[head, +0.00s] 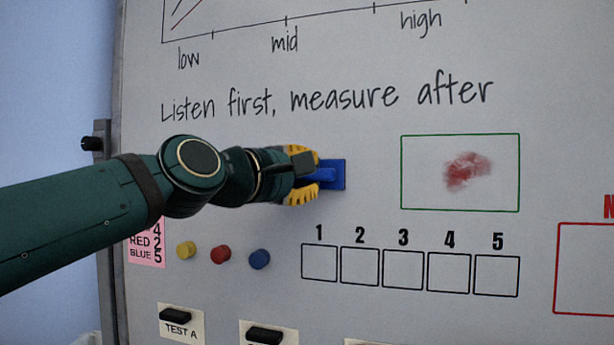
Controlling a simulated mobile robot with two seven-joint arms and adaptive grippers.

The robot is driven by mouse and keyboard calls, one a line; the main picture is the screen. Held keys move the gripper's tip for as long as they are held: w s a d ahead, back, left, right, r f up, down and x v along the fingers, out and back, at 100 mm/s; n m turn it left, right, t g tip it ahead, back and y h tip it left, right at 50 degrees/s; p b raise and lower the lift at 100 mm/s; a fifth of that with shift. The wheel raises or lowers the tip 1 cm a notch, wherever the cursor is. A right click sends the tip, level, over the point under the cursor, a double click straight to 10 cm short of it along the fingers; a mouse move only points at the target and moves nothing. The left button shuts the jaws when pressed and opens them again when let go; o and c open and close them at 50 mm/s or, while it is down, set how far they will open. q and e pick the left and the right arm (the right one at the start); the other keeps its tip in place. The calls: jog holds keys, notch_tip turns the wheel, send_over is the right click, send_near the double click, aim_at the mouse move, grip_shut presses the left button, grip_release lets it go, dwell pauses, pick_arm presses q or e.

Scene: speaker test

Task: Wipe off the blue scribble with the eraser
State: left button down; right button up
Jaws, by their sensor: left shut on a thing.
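My left gripper (308,175) has yellow fingers and is shut on a blue eraser (337,174). The eraser is at the whiteboard, left of the green frame; I cannot tell whether it touches the surface. Its left part is hidden by the fingers. A smudged red scribble (468,170) is inside the green frame (401,172), to the right of the eraser and apart from it. I see no blue scribble; the board behind my gripper and arm is hidden. My right gripper is not in view.
Yellow (186,250), red (220,254) and blue (259,259) knobs sit on the whiteboard (560,120) below my left arm. A row of numbered boxes (410,270) is below the green frame. Black handwriting (330,97) runs above. The board between eraser and frame is clear.

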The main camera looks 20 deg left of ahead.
pick_arm(q)
jog(key=shift+s, duration=2.95)
jog(key=shift+a, duration=0.1)
jog(key=s, duration=0.3)
jog(key=shift+b, duration=0.4)
